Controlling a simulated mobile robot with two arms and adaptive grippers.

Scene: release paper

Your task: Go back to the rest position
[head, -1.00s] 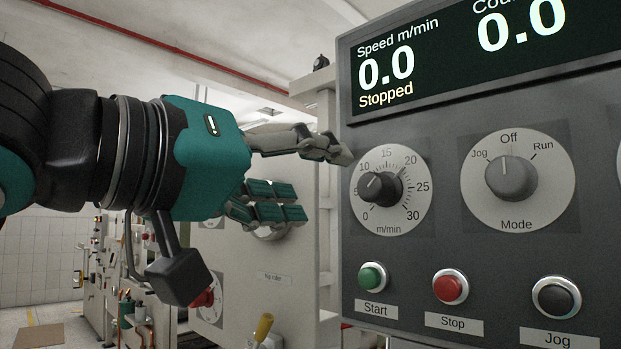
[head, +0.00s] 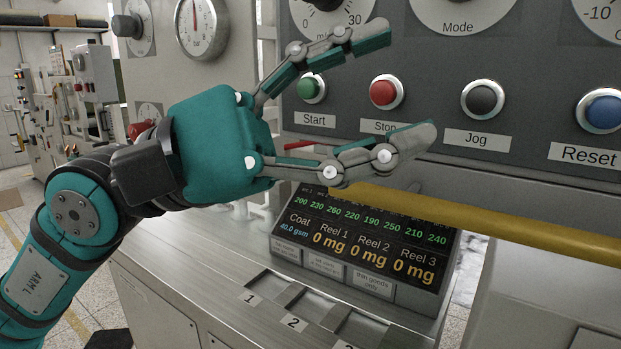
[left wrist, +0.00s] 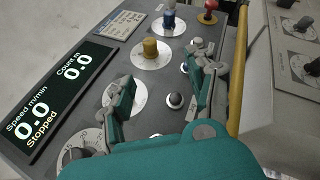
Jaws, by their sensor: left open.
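My left gripper (head: 408,85) is open and empty in the head view, its arm coming in from the left. Its teal and grey fingers are spread apart and point right, in front of the control panel (head: 440,45). One finger passes by the green Start button (head: 311,89); another lies below the red Stop button (head: 386,92). Whether any finger touches the panel I cannot tell. In the left wrist view the gripper (left wrist: 162,62) is also open, with the panel and its display (left wrist: 55,100) reading 0.0 and Stopped beyond it. My right gripper is not in view.
A yellow bar (head: 500,228) runs across below the panel, close to the lower finger. A coat-weight display (head: 365,235) stands on the metal counter (head: 190,250) with numbered slots. A round gauge (head: 197,28) is behind the hand. Open floor shows at the left.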

